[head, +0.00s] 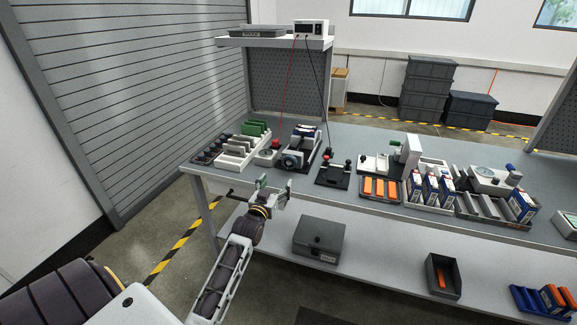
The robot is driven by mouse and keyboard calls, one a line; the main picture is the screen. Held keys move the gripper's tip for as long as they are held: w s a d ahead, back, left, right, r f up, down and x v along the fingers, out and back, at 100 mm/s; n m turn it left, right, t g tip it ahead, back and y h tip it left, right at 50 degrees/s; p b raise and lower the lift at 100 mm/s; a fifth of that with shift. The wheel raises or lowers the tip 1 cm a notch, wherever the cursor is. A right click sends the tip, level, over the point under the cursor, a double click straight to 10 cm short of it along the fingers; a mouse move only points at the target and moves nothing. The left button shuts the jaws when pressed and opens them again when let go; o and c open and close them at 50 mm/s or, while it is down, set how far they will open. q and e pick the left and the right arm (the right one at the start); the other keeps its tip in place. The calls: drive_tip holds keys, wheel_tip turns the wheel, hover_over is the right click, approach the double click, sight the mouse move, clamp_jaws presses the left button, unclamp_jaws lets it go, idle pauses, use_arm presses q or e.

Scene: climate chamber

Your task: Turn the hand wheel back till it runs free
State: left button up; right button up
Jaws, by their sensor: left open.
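A device with a round, wheel-like front (291,160) stands on the workbench, left of the middle. It looks like the hand wheel, but it is too small to tell whether it is turned tight or loose. My left gripper (273,190) is open and empty, at the bench's front edge. In the picture it is just below and left of the wheel-like part, apart from it. My right gripper is out of view.
The workbench (350,139) holds a white rack with green parts (232,150) at left and a black fixture with a red knob (333,173) right of the wheel. Orange parts (379,187) and boxes stand further right. A grey box (319,238) sits on the lower shelf.

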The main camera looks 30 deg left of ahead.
use_arm(q)
drive_tip(key=shift+w, duration=0.1)
approach(289, 163)
drive_tip(key=shift+w+a+b, duration=0.3)
drive_tip(key=shift+w+b, duration=0.1)
drive_tip(key=shift+w, duration=0.05)
drive_tip(key=shift+x, duration=1)
drive_tip(key=shift+b+x, duration=0.3)
drive_tip(key=shift+x, duration=0.75)
drive_tip(key=shift+w, duration=0.65)
drive_tip(key=shift+b+x, duration=0.3)
drive_tip(key=shift+x, duration=0.6)
drive_tip(key=shift+w+a, duration=0.15)
drive_tip(key=shift+w, duration=0.2)
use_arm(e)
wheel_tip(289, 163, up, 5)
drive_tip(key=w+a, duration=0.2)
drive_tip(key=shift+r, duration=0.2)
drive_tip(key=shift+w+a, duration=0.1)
